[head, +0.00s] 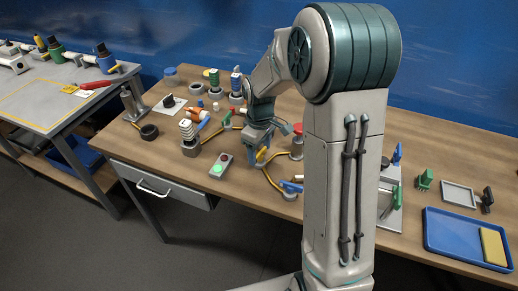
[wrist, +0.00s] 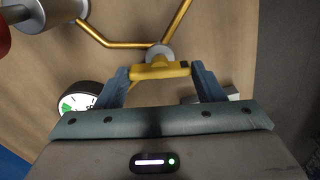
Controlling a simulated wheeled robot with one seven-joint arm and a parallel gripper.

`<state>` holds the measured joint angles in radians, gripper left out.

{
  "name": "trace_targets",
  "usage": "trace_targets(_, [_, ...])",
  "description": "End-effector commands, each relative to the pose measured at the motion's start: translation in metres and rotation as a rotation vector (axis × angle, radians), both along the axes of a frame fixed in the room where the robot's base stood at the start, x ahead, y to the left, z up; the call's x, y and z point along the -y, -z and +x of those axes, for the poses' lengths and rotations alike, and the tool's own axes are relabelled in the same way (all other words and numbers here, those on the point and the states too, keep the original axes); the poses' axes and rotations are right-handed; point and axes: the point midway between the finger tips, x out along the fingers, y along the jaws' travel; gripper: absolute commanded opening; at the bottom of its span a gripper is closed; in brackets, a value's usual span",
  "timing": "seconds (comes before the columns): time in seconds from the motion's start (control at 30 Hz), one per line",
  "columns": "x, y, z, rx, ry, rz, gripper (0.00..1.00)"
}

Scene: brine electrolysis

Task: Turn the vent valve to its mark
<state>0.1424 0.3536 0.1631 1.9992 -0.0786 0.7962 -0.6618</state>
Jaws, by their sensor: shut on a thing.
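The valve has a yellow bar handle (wrist: 153,72) with a dark patch at its right end, on a round grey body (wrist: 160,52) joined to brass-coloured pipes. My gripper (wrist: 160,70) is shut on the yellow handle, one finger at each end of the bar. In the head view my gripper (head: 259,150) points down among the pipework at mid-table, with the yellow handle (head: 262,155) partly hidden by the fingers. I cannot make out the valve's mark in either view.
A round gauge with a green sector (wrist: 78,103) is close by my left finger in the wrist view. A grey cylinder (wrist: 45,12) stands at the upper left. In the head view a blue-handled valve (head: 291,187) and a box with a green button (head: 219,168) are nearby.

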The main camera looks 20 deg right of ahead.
Motion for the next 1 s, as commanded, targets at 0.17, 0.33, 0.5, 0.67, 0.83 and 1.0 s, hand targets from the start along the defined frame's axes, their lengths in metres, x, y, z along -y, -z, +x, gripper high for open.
trace_targets(0.17, [0.0002, -0.0025, 0.0023, 0.008, -0.109, 0.000, 0.39])
trace_targets(0.33, [0.0003, -0.0026, 0.0025, 0.009, -0.180, -0.001, 0.39])
trace_targets(0.5, [0.0000, -0.0026, 0.0027, 0.009, -0.218, -0.001, 0.39])
trace_targets(0.67, [0.0000, -0.0027, 0.0028, 0.011, -0.231, -0.001, 0.39])
trace_targets(0.83, [-0.0001, -0.0028, 0.0030, 0.011, -0.232, -0.001, 0.39])
trace_targets(1.0, [-0.0001, -0.0029, 0.0030, 0.011, -0.232, -0.001, 0.65])
